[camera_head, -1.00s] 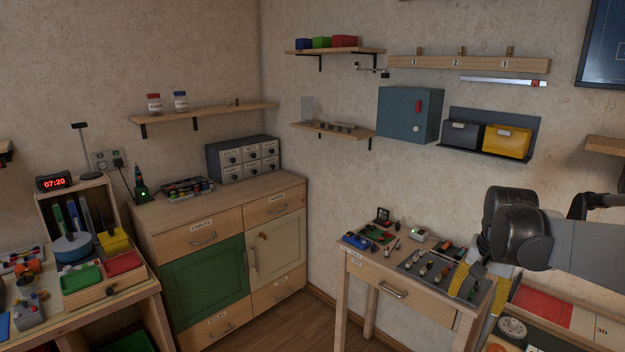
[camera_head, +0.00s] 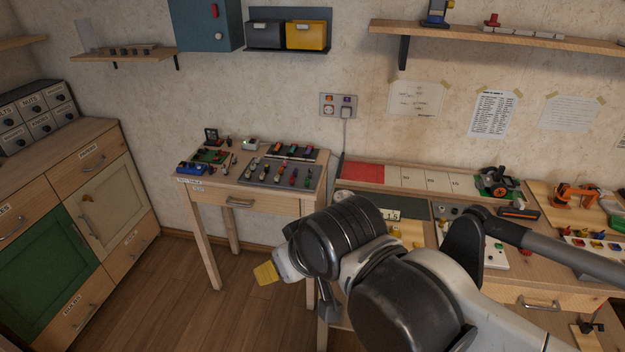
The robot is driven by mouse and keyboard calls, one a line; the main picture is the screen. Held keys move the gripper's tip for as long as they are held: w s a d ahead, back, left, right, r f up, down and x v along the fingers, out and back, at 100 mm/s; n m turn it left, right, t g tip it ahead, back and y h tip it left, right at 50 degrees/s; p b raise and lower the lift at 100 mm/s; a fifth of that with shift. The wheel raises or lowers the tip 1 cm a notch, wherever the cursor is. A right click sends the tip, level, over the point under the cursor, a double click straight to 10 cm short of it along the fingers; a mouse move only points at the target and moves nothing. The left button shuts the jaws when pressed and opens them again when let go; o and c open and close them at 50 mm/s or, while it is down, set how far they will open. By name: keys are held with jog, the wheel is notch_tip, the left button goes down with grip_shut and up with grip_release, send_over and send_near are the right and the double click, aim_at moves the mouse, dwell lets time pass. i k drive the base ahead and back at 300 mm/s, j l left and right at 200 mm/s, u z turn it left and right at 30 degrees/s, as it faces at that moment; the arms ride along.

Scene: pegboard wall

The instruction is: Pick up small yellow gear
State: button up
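I cannot make out a small yellow gear for certain in the head view. Small yellow pieces (camera_head: 580,244) sit among red and blue ones on a white board at the far right, but their shape is too small to tell. My gripper (camera_head: 267,272) shows at lower centre as a pale end with a yellow tip, over the floor in front of the small table. It is seen side-on, so its opening is hidden. My dark arm covers part of the workbench at right.
A small wooden table (camera_head: 203,189) holds a grey tray of tools and several small parts. A long workbench (camera_head: 520,292) at right carries a red panel (camera_head: 362,173), boards and an orange device (camera_head: 572,195). Cabinets stand at left. Open floor (camera_head: 190,300) lies between.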

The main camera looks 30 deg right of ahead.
aim_at(396, 232)
jog(key=z, duration=1.25)
